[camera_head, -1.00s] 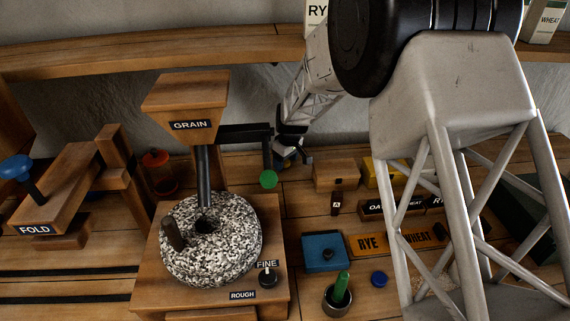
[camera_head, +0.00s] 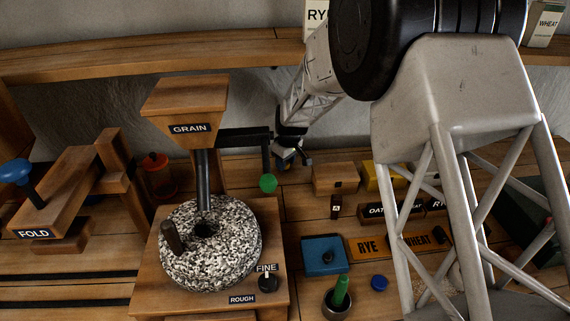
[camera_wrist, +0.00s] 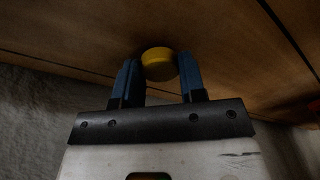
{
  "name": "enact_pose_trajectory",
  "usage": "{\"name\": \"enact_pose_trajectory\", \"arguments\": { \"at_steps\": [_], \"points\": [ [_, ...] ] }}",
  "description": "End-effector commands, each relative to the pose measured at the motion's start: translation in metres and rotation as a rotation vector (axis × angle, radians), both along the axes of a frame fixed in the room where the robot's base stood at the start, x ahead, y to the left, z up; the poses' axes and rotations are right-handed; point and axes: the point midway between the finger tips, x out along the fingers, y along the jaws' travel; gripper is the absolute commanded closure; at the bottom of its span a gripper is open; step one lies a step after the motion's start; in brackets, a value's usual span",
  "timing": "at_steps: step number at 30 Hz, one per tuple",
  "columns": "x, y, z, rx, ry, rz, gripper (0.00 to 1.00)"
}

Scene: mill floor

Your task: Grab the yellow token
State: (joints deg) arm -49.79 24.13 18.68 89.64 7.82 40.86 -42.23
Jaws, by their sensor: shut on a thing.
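The yellow token (camera_wrist: 159,64) is a small round disc, seen in the wrist view between the two blue fingers of my gripper (camera_wrist: 160,78). The gripper is shut on it, with a finger on each side. The wooden table surface shows beyond the token; I cannot tell whether the token touches it. In the head view my gripper (camera_head: 293,161) is low over the back of the table, between the grain mill and a small wooden box, close to the back wall. The token cannot be made out there.
A blue box (camera_head: 325,255), a cup with a green handle (camera_head: 338,298) and a blue token (camera_head: 379,283) are nearer the front.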

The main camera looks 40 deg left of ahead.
Motion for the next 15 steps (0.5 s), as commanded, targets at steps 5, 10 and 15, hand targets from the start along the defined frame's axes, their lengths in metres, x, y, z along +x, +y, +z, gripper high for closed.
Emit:
{"name": "enact_pose_trajectory", "arguments": {
  "at_steps": [5,10,15],
  "points": [
    [0.000,0.000,0.019,0.001,-0.001,0.000,0.84],
    [-0.008,-0.010,0.028,-0.001,0.001,0.000,0.84],
    [-0.023,-0.028,0.031,0.000,0.000,0.000,0.84]
  ]
}}
